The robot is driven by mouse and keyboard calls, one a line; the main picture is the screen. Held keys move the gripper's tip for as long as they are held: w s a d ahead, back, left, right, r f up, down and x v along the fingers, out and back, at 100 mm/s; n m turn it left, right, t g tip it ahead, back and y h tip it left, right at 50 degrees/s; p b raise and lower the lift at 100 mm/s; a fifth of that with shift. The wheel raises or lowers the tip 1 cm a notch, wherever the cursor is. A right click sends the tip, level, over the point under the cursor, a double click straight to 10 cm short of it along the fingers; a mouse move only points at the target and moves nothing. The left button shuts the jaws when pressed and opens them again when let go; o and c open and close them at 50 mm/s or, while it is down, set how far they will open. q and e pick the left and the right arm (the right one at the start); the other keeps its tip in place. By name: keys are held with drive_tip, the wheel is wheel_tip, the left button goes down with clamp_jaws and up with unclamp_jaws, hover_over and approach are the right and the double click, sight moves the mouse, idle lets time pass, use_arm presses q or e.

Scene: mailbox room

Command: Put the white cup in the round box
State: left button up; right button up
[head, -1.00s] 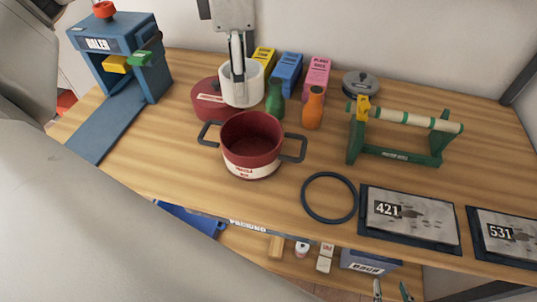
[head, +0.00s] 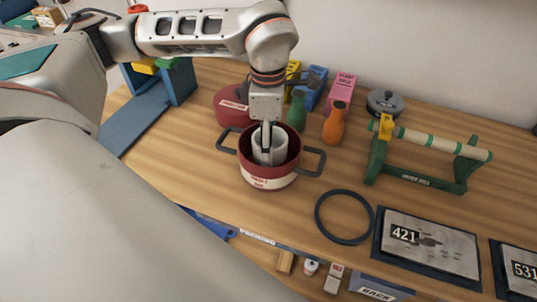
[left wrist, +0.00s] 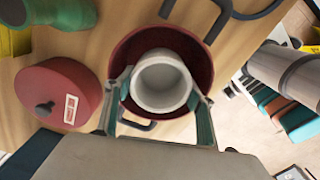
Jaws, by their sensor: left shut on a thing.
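The white cup (head: 280,151) is inside the mouth of the round box (head: 270,182), a dark red pot with a white labelled band and two dark handles. The cup's rim shows at about the height of the box's rim. My left gripper (head: 267,150) comes down from above and is shut on the cup. In the left wrist view its fingers stand either side of the cup (left wrist: 160,83), with the red box interior (left wrist: 182,42) around it. Whether the cup touches the box floor is hidden. My right gripper is not in view.
The red lid (head: 232,108) lies behind left of the box. A green bottle (head: 297,112) and an orange bottle (head: 334,124) stand behind it. A dark ring (head: 319,217) lies front right. A green roller stand (head: 420,179) is farther right. The wood left of the box is clear.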

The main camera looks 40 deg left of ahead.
use_arm(q)
drive_tip(key=shift+f, duration=2.35)
drive_tip(key=shift+f, duration=0.2)
drive_tip(key=o, duration=0.6)
drive_tip(key=shift+r, duration=0.15)
wheel_tip(320, 180, up, 12)
